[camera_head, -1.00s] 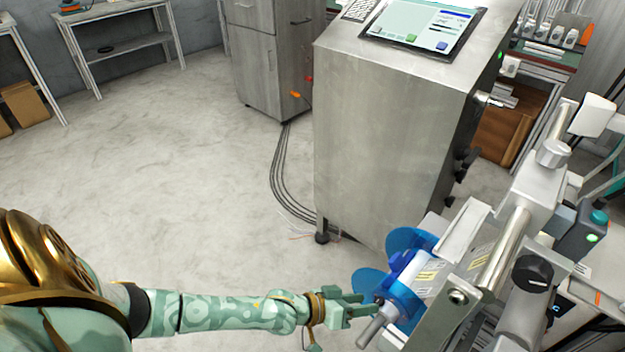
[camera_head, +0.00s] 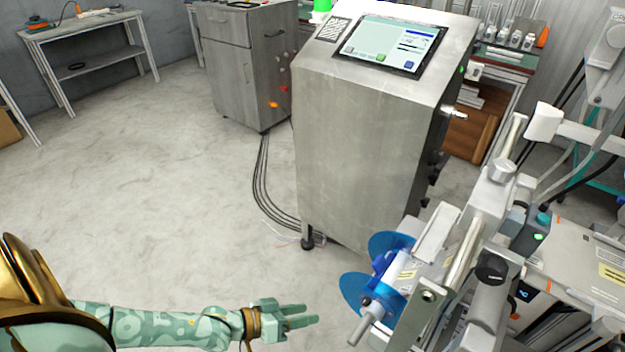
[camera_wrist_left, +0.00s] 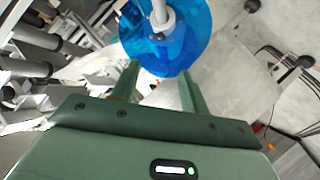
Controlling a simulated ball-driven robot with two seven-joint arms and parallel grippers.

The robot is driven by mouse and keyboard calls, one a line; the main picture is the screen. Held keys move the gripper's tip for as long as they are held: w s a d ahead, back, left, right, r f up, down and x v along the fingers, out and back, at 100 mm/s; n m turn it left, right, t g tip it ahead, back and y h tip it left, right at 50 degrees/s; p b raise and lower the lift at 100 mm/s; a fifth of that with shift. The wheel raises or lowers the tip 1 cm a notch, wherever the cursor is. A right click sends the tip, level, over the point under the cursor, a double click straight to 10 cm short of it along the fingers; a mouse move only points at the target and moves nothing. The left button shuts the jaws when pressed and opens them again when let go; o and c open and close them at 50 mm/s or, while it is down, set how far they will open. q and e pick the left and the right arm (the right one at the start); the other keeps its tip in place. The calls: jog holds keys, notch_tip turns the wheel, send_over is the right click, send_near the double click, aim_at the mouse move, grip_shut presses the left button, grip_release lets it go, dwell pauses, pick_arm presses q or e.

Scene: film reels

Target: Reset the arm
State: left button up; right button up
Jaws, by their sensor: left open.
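My left gripper (camera_head: 310,316) is open and empty at the lower middle of the head view, its fingers pointing right. A blue film reel (camera_head: 354,290) on a grey spindle is just to the right of its fingertips, with a gap between them. A second blue disc edge (camera_head: 388,243) shows behind it. In the left wrist view, the blue reel (camera_wrist_left: 183,52) lies ahead of the open fingers (camera_wrist_left: 160,85), with nothing between them. My right gripper is not in view.
A metal machine (camera_head: 470,245) carries the reel at right. A steel cabinet with a screen (camera_head: 350,150) stands at centre. The floor (camera_head: 150,180) at left is clear.

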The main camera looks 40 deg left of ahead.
pick_arm(q)
jog(key=s+a+f+m+g+y+p, duration=0.1)
jog(key=s+a+f+m+g+y, duration=0.3)
jog(key=a+f, duration=0.5)
jog(key=s+a+f+m+g+y+p, duration=0.1)
jog(key=s+a+f+y+p, duration=0.1)
jog(key=s+f, duration=0.3)
jog(key=s+a+f+m+g+y+p, duration=0.1)
jog(key=s+f+y+p, duration=0.1)
jog(key=s, duration=0.5)
jog(key=s+d+g+p, duration=0.2)
jog(key=s+d, duration=0.3)
jog(key=s, duration=0.7)
jog(key=s+d+f+n+g+p, duration=0.1)
jog(key=s+d+g+p, duration=0.2)
jog(key=s, duration=1)
jog(key=d, duration=0.3)
jog(key=shift+g, duration=0.3)
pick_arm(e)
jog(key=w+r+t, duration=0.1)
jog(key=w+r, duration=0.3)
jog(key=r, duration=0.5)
pick_arm(q)
jog(key=shift+d, duration=0.1)
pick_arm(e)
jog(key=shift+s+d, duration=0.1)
